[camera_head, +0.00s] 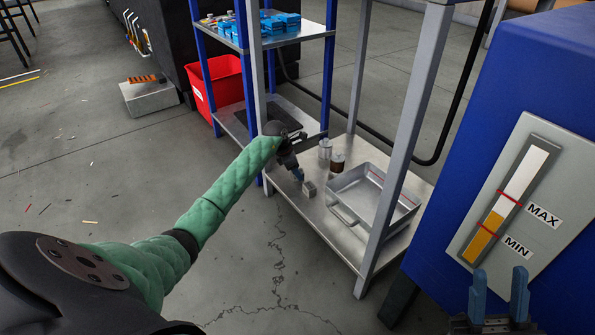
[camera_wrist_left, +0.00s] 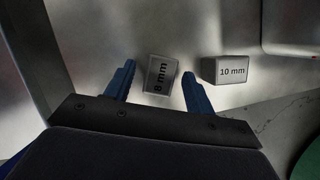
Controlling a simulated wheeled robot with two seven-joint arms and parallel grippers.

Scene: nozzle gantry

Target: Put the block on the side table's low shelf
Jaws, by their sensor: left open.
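A small grey block marked "8 mm" (camera_wrist_left: 160,76) lies on the metal low shelf (camera_wrist_left: 105,30) in the left wrist view. My left gripper (camera_wrist_left: 158,70) is open, with its blue fingertips on either side of it; a gap shows at the left finger. A second grey block, marked "10 mm" (camera_wrist_left: 232,69), lies just right of the right finger. In the head view my left gripper (camera_head: 294,171) reaches down over the low shelf (camera_head: 320,230), beside a small grey block (camera_head: 309,188). The other block is not clear there.
A metal tray (camera_head: 357,220) and two small canisters (camera_head: 337,164) stand on the low shelf. Grey posts (camera_head: 405,140) frame it. A blue-posted rack (camera_head: 240,35), a red bin (camera_head: 213,85) and a blue cabinet with a MAX/MIN gauge (camera_head: 515,195) stand around. The floor at left is mostly clear.

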